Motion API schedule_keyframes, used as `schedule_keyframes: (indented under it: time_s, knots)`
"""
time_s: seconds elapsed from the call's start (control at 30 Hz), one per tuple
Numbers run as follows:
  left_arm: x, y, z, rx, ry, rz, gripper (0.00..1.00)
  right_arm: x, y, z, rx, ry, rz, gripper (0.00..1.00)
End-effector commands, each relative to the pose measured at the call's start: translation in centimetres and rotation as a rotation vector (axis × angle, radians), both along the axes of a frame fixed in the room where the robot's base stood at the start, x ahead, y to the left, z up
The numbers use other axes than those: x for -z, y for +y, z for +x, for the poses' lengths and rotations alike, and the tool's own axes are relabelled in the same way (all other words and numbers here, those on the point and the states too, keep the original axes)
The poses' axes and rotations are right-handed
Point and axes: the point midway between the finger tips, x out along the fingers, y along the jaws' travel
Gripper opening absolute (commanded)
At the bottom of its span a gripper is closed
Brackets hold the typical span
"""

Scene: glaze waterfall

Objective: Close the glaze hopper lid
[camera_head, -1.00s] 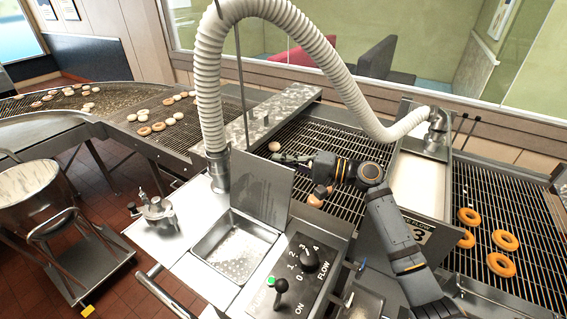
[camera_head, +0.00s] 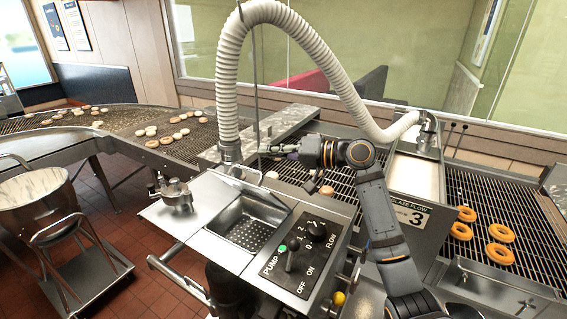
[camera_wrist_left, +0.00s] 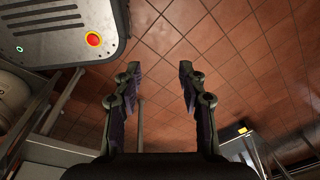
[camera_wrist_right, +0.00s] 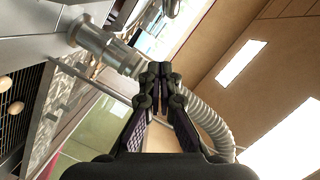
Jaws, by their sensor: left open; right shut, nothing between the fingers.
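The glaze hopper (camera_head: 252,226) stands in the middle of the head view, its basin and perforated bottom exposed. Its lid (camera_head: 265,190) shows only as a narrow, strongly foreshortened strip along the back edge; its exact angle I cannot tell. My right gripper (camera_head: 264,151) is shut and empty, behind and above the hopper's back edge, fingers pointing left near the white hose. Whether it touches the lid I cannot tell. In the right wrist view its fingertips (camera_wrist_right: 160,70) are together. My left gripper (camera_wrist_left: 158,72) is open and empty above the tiled floor, outside the head view.
A ribbed white hose (camera_head: 229,90) arches over the hopper. The pump control panel (camera_head: 300,255) is at its front right, a metal fitting (camera_head: 176,193) at its left. A wire conveyor with doughnuts (camera_head: 497,232) runs behind and right. A pot (camera_head: 40,205) stands at left.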

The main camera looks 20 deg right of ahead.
Motion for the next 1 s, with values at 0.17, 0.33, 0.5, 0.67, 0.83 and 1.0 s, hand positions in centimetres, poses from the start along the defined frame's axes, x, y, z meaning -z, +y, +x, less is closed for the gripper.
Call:
schedule_keyframes:
  time_s: [0.17,0.33,0.5,0.67,0.83,1.0]
  knots:
    - [1.7,0.2,0.6,0.001,-0.008,0.003,0.41,0.6,1.4,-1.4,-0.002,-0.116,-0.114,0.00]
    - [2.6,-0.1,1.3,0.000,-0.019,-0.001,0.41,1.1,3.0,-3.0,-0.002,-0.214,-0.212,0.00]
    - [3.5,-0.7,1.3,-0.002,-0.019,-0.008,0.41,1.8,4.2,-4.2,-0.002,-0.291,-0.290,0.00]
    - [4.0,-0.7,1.2,-0.002,-0.018,-0.008,0.41,2.3,5.0,-5.0,-0.001,-0.342,-0.343,0.00]
    - [4.3,-0.6,1.0,-0.001,-0.015,-0.007,0.41,2.6,5.5,-5.4,-0.001,-0.375,-0.377,0.00]
    - [4.4,-0.4,0.8,-0.002,-0.012,-0.006,0.41,2.7,5.6,-5.6,-0.001,-0.389,-0.393,0.00]
